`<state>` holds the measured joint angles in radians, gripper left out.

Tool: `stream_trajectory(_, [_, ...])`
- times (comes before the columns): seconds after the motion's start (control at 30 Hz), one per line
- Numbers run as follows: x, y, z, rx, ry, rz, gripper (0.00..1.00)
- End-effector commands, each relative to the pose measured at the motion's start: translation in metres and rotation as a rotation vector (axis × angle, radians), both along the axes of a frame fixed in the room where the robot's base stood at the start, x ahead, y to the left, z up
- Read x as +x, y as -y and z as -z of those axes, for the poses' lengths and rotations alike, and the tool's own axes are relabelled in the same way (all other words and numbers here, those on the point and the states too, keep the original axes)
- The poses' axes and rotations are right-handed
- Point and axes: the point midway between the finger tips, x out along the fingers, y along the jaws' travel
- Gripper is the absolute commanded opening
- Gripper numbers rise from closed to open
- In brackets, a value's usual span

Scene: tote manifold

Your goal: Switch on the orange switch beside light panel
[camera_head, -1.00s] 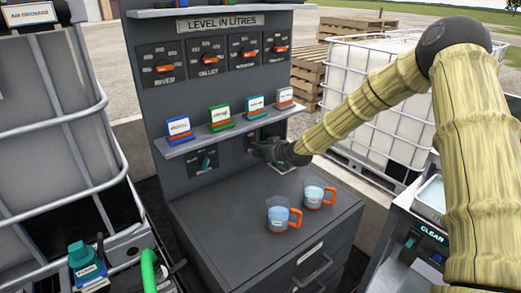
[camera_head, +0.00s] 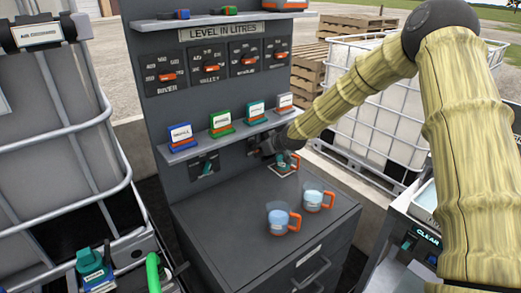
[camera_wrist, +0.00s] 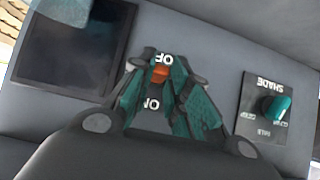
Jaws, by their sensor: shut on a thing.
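The orange switch (camera_wrist: 160,73) shows in the wrist view between my gripper's teal fingers, on a plate marked OFF and ON. Its lever sits close to the OFF lettering. My gripper (camera_wrist: 160,88) is shut on it; the fingers hide much of the plate. A dark, unlit square panel (camera_wrist: 72,42) lies left of the switch in the wrist view and may be the light panel. In the head view my gripper (camera_head: 262,150) is at the grey upright board, below the small shelf, and the switch itself is hidden there.
A teal SHADE knob (camera_wrist: 276,107) is right of the switch in the wrist view. Jugs with orange handles (camera_head: 313,198) stand on the grey cabinet top (camera_head: 235,230). The shelf (camera_head: 228,135) with several coloured blocks is just above my gripper.

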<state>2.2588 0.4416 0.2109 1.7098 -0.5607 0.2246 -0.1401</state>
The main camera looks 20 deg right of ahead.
Motion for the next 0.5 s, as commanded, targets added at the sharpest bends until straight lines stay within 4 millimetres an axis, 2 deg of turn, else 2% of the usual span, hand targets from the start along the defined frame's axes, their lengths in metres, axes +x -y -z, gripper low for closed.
stream_trajectory(0.17, [0.0016,0.0012,-0.0026,0.001,0.006,0.002,0.00])
stream_trajectory(0.2, [0.0017,0.0012,-0.0027,0.000,0.006,0.002,0.25])
stream_trajectory(0.3, [0.0015,0.0009,-0.0024,0.001,0.005,0.002,0.39])
stream_trajectory(0.5, [0.0011,-0.0002,-0.0014,0.000,0.004,0.000,0.39])
